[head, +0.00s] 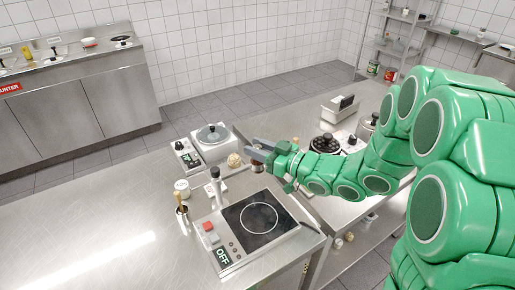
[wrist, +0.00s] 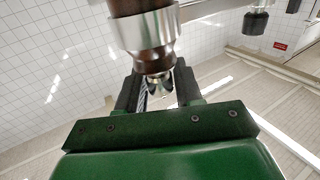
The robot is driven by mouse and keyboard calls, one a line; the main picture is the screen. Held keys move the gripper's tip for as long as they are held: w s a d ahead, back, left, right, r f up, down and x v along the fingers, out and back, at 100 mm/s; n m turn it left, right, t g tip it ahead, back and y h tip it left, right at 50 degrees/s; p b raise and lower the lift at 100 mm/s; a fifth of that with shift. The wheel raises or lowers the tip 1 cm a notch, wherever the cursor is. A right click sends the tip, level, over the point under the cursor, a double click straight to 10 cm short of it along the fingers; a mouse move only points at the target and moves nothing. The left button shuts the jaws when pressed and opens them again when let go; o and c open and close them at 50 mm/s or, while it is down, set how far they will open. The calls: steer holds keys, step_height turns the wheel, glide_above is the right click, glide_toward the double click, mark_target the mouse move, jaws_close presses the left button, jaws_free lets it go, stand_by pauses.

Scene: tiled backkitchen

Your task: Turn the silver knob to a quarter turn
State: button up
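A brown and silver round knob-like piece (wrist: 150,35) fills the top middle of the wrist view, very close. In the head view it is a small brown and silver piece (head: 257,166) by my fingertips. My gripper (head: 258,153) is above the back of the hob unit, its fingers apart. In the wrist view the fingers (wrist: 157,85) stand either side of the piece's narrow brown end; I cannot tell whether they touch it. Another silver piece with a dark top (head: 215,181) stands upright left of the hob. I cannot tell which one is the silver knob.
The hob unit (head: 282,244) has a black glass plate, a red button and an OFF sign. The steel counter (head: 110,225) is clear at front left.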

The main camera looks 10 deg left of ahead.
steer(key=shift+o, duration=1)
steer(key=v, duration=0.7)
steer(key=shift+d, duration=0.4)
steer(key=shift+s, duration=0.15)
steer(key=shift+w+a+r+n+g+y, duration=0.15)
steer(key=shift+w+a+n+g, duration=0.3)
steer(key=shift+a+n+g, duration=0.55)
steer(key=shift+w+a+n+g+y, duration=0.2)
steer(key=shift+w+a+n+g, duration=0.3)
steer(key=shift+a+g, duration=0.9)
steer(key=shift+w+a+r+n+g+y, duration=0.15)
steer(key=shift+w+a+n+g, duration=0.2)
steer(key=shift+a+n+g, duration=0.65)
